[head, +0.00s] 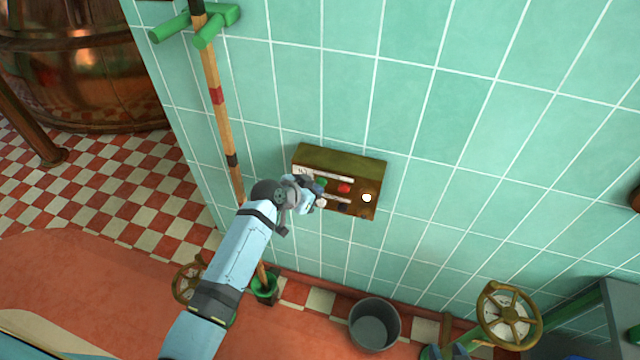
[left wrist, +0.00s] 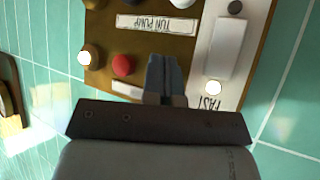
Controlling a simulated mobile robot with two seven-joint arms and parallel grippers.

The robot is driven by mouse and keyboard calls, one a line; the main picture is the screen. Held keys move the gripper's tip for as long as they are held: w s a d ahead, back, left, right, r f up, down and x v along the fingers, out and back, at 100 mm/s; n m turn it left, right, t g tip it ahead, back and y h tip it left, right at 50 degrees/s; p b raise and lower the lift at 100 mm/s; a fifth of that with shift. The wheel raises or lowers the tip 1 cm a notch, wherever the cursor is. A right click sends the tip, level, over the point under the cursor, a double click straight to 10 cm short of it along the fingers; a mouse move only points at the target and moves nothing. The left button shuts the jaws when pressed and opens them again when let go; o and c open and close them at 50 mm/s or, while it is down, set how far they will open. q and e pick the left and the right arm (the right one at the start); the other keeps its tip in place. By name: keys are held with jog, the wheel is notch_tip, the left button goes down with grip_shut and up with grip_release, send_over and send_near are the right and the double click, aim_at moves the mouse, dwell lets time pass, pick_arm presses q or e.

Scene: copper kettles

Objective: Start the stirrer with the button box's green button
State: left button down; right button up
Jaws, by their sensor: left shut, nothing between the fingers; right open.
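The button box (head: 358,172) is a brownish-yellow box on the green tiled wall; its face also shows in the left wrist view (left wrist: 105,30). Its green button (head: 321,182) shows in the head view right beside my left gripper (head: 312,190). A red button (head: 344,188) sits to its right. In the left wrist view my shut, empty fingers (left wrist: 163,66) point at the box face beside the red button (left wrist: 122,65) and hide the green one. I cannot tell whether they touch it. My right gripper is in neither view.
The box carries a lit lamp (head: 366,198), a white button (head: 321,202) and a switch plate with a lit lamp (left wrist: 213,88) by "FAST". A wooden pole (head: 222,120) stands left. Below are a grey bucket (head: 374,324) and a valve wheel (head: 508,315).

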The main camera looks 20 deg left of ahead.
pick_arm(q)
jog(key=shift+s+p, duration=0.4)
jog(key=shift+s, duration=0.45)
jog(key=shift+s+a+p, duration=0.1)
jog(key=shift+s+p, duration=1.1)
jog(key=shift+s, duration=1.25)
